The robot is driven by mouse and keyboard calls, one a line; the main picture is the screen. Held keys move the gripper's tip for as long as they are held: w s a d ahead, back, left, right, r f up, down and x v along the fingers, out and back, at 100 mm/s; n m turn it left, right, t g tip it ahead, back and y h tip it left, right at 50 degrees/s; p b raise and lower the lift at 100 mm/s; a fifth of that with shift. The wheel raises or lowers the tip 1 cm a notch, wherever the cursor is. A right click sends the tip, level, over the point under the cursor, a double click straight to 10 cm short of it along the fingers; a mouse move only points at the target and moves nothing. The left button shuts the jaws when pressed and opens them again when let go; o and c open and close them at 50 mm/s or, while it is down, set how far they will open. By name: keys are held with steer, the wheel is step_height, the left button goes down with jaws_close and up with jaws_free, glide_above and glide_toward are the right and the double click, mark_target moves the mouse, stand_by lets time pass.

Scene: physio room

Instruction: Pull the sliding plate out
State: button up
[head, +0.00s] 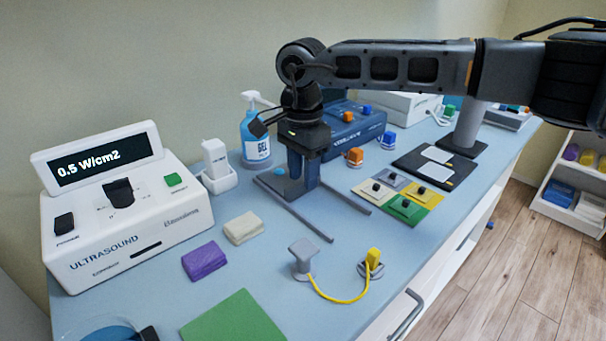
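The sliding plate (271,180) is a dark slate-blue piece with a small light-blue round spot. It is at the back end of two thin grey rails (310,223) that lie on the blue bench top and run toward the front right. My gripper (302,168) points down at the plate, at the back end of the rails. Slate-coloured upright parts show below its dark body, and I cannot clearly separate fingers from plate there. Whether the fingers are closed on anything is hidden. The rails in front of the plate are bare.
A white ultrasound unit (128,225) stands left, a gel bottle (256,140) behind. Purple (204,261) and cream (244,228) blocks lie front left. A yellow cable (340,300) lies in front of the rails. Coloured tiles (405,209) lie right.

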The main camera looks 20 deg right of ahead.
steer(key=shift+f, duration=0.5)
steer(key=shift+c, duration=0.2)
